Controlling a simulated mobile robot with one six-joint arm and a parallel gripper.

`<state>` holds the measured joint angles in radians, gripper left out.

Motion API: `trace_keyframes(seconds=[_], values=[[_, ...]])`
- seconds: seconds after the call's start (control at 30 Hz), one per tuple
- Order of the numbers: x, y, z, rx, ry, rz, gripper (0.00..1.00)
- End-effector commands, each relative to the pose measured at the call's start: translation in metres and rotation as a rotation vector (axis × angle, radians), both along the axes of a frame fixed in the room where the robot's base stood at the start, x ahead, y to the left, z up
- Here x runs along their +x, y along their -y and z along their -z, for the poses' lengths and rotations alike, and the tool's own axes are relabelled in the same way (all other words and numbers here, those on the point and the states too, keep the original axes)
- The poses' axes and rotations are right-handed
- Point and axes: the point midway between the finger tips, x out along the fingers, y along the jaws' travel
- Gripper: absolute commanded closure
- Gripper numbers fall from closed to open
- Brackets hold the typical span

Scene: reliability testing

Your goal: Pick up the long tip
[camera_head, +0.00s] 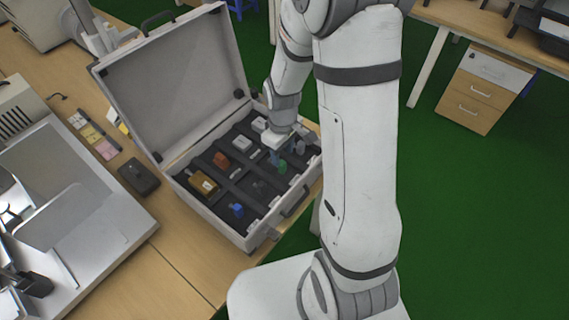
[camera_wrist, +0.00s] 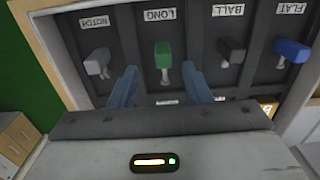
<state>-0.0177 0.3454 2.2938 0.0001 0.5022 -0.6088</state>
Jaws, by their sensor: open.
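The long tip is a green-topped piece with a pale shaft (camera_wrist: 163,58), in the case compartment labelled LONG in the wrist view. It also shows as a small green piece in the head view (camera_head: 282,167). My gripper (camera_wrist: 168,85) is open, with its two blue fingers pointing into the case. In the wrist view the green tip appears between and just beyond the fingertips, with nothing gripped. Whether the fingers are level with it cannot be told. In the head view my gripper (camera_head: 276,157) is over the case, partly hidden by its own wrist.
A grey tip (camera_wrist: 97,63) under NOTCH lies left of it, a dark tip (camera_wrist: 232,51) under BALL and a blue tip (camera_wrist: 291,50) under FLAT lie right. The open case (camera_head: 215,228) has a raised lid (camera_head: 175,85). A dark device (camera_head: 138,178) lies beside it.

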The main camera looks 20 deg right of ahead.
Motion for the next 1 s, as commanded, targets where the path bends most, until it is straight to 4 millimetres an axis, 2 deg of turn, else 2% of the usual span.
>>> trace_keyframes(seconds=[0.33, 0.67, 1.0], values=[[0.0, -0.005, 0.041, 0.0, -0.003, 0.001, 0.56], [0.0, -0.005, 0.046, 0.0, 0.0, 0.0, 0.56], [0.0, -0.005, 0.045, 0.0, 0.0, -0.001, 0.84]])
